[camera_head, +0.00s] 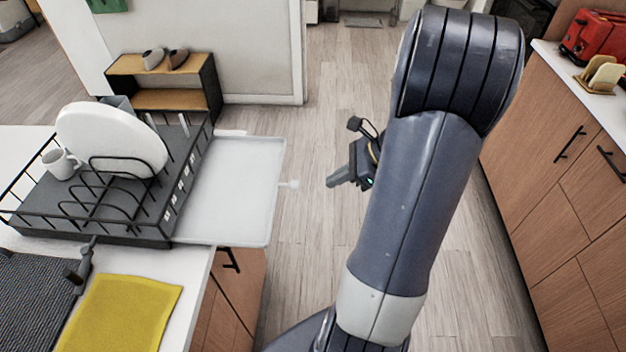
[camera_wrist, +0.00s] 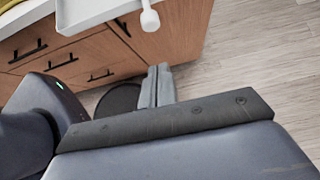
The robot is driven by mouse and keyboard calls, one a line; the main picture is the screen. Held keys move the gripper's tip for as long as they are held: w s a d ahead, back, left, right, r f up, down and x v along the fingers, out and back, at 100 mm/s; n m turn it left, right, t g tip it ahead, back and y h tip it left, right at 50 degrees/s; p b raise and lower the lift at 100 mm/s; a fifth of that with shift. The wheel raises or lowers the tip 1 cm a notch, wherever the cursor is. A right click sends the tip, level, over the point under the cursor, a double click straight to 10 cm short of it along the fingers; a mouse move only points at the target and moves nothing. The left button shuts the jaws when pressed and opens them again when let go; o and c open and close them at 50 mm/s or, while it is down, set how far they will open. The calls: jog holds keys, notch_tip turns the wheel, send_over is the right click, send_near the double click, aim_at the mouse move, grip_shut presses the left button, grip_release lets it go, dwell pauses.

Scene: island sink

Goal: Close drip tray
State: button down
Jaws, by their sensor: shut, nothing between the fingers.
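The white drip tray (camera_head: 232,190) sticks out to the right from under the dark dish rack (camera_head: 100,190), past the counter's edge. A small white knob (camera_head: 293,184) is on the tray's outer right edge. In the wrist view the tray's edge (camera_wrist: 92,14) and its knob (camera_wrist: 150,20) show at the top. My gripper (camera_head: 333,182) is to the right of the knob, with a gap between them, and points left toward it. In the wrist view its fingers (camera_wrist: 158,82) are together and empty, apart from the knob.
The rack holds a white plate (camera_head: 110,140) and a white mug (camera_head: 60,163). A yellow cloth (camera_head: 120,312) lies on the counter in front. Wooden cabinets (camera_head: 560,200) stand on the right. Open floor lies beyond the tray.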

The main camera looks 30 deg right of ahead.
aim_at(214, 180)
jog(key=shift+w+a+f+p, duration=0.15)
jog(key=shift+w+a+f, duration=0.1)
jog(key=shift+w+a, duration=0.4)
jog(key=shift+w+a+f+p, duration=0.15)
jog(key=shift+w+a+f, duration=0.2)
jog(key=shift+a, duration=0.55)
jog(key=shift+w+a+f+p, duration=0.2)
jog(key=shift+w+a, duration=0.35)
jog(key=shift+a, duration=0.25)
jog(key=w+a, duration=0.4)
jog(key=a, duration=0.2)
jog(key=w+a, duration=0.4)
jog(key=a, duration=0.2)
jog(key=w+a, duration=0.4)
jog(key=a, duration=0.2)
jog(key=shift+w, duration=0.1)
jog(key=shift+w+a+r, duration=0.1)
jog(key=shift+w+a, duration=0.05)
jog(key=shift+a, duration=0.1)
jog(key=shift+d, duration=0.1)
